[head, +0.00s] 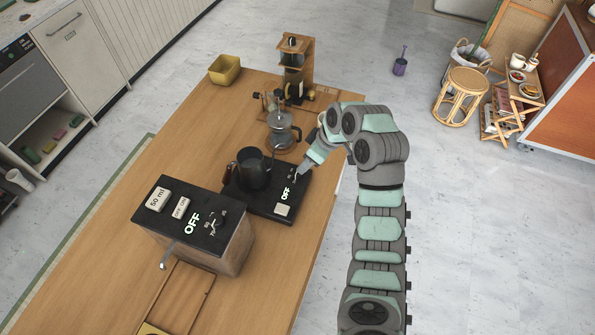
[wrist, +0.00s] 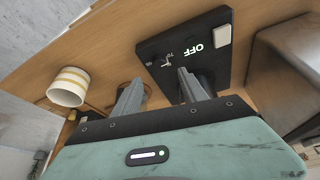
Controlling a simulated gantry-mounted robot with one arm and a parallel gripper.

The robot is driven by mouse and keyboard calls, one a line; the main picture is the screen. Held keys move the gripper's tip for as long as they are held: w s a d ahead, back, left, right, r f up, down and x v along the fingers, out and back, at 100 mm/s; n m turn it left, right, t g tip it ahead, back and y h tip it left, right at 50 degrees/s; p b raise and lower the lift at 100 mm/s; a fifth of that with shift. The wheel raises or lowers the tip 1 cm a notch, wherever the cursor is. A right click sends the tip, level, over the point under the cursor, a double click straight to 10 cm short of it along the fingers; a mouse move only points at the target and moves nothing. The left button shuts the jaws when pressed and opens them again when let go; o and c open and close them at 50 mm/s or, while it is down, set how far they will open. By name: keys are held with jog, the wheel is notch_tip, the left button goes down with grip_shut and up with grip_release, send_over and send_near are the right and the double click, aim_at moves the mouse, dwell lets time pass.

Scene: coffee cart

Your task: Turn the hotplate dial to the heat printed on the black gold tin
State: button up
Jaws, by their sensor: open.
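The black hotplate (head: 262,205) lies on the wooden cart top with a dark pitcher (head: 253,170) standing on it. Its lit display (head: 286,194) reads OFF; the hotplate (wrist: 217,70) and the same word show in the wrist view. A small grey dial (wrist: 167,57) is beside the display. My gripper (head: 301,173) is low over the hotplate's right edge. In the wrist view my gripper (wrist: 160,80) is open and empty, its fingertips close to the dial; contact cannot be told. I cannot identify the black gold tin or read its print.
A dark-topped box (head: 200,220) with its own OFF display stands left of the hotplate. A glass pot (head: 282,130) and a wooden tower (head: 295,65) stand behind. A yellow bin (head: 224,70) is farther back. A striped cup (wrist: 68,87) shows in the wrist view.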

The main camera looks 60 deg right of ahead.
aim_at(297, 173)
jog(key=x, duration=0.8)
jog(key=shift+w, duration=0.1)
jog(key=shift+f, duration=0.1)
grip_shut()
